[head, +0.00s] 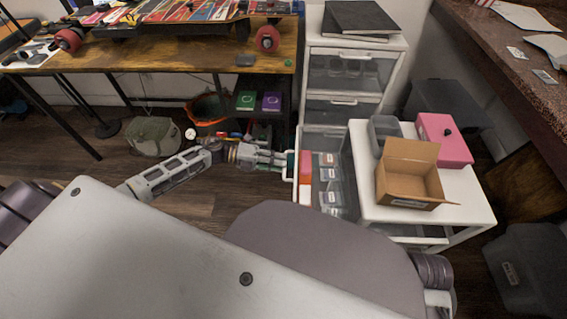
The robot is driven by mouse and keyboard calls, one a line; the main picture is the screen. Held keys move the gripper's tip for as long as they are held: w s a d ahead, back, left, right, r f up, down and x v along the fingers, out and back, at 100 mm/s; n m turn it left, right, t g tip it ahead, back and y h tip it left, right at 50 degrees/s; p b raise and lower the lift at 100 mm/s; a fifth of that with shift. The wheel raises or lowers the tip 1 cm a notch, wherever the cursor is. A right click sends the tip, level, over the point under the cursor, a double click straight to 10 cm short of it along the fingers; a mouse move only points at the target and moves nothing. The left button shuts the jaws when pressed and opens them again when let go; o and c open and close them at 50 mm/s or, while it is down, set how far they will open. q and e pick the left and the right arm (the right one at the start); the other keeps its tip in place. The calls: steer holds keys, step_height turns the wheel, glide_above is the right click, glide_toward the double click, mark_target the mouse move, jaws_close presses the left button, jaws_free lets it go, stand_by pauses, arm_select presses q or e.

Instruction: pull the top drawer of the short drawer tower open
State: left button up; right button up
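The short drawer tower (470,206) is white and stands right of centre. Its top drawer (297,190) is pulled out a long way to the left, and small boxes show inside it. The drawer's white handle (287,178) is on its left-hand front. My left gripper (281,160) reaches in from the left with its fingertips at this handle and appears shut on it. The fingers partly hide the handle. My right gripper is not in view.
An open cardboard box (408,178), a pink box (443,140) and a grey bin (383,131) stand on the short tower. A taller drawer tower (396,75) stands behind. A wooden workbench (185,52) is at back left. Floor (215,205) is clear beside my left arm.

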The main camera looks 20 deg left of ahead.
arm_select(q)
steer(key=v, duration=0.9)
steer(key=shift+a, duration=0.2)
stand_by(0.3)
